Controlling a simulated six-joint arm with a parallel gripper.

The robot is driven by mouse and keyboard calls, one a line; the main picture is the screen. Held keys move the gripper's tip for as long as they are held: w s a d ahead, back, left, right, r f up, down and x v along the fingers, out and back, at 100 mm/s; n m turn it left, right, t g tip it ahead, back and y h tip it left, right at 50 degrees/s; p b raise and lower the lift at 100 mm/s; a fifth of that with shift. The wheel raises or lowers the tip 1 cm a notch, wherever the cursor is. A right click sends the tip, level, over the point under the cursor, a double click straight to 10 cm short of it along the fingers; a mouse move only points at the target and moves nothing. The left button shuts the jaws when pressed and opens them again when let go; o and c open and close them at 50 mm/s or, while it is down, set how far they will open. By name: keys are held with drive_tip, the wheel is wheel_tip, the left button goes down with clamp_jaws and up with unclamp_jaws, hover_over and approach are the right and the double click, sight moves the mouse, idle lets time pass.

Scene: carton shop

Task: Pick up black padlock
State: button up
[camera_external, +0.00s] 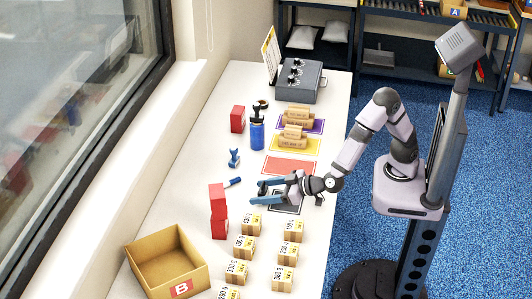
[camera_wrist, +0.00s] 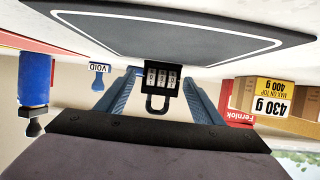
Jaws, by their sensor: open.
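The black padlock (camera_wrist: 163,77) shows in the wrist view with three number dials and its shackle toward my gripper. It appears between the two blue-grey fingers, near their tips; I cannot tell whether either finger touches it. My gripper (camera_external: 257,193) is open and low over the table in the external view, pointing left. I cannot make out the padlock in the external view. A dark mat (camera_wrist: 185,35) with a white border line lies beyond the padlock in the wrist view.
Stacked red boxes (camera_external: 218,212) stand left of my gripper. A blue VOID stamp (camera_external: 234,158) and blue bottle (camera_external: 257,135) stand farther back. Several labelled small cartons (camera_external: 251,223) fill the front, beside open carton B (camera_external: 140,247). A red mat (camera_external: 290,165) lies behind my gripper.

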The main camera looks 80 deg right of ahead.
drive_tip(key=c, duration=1.4)
drive_tip(key=shift+r+p, duration=1.4)
drive_tip(key=shift+r, duration=3.7)
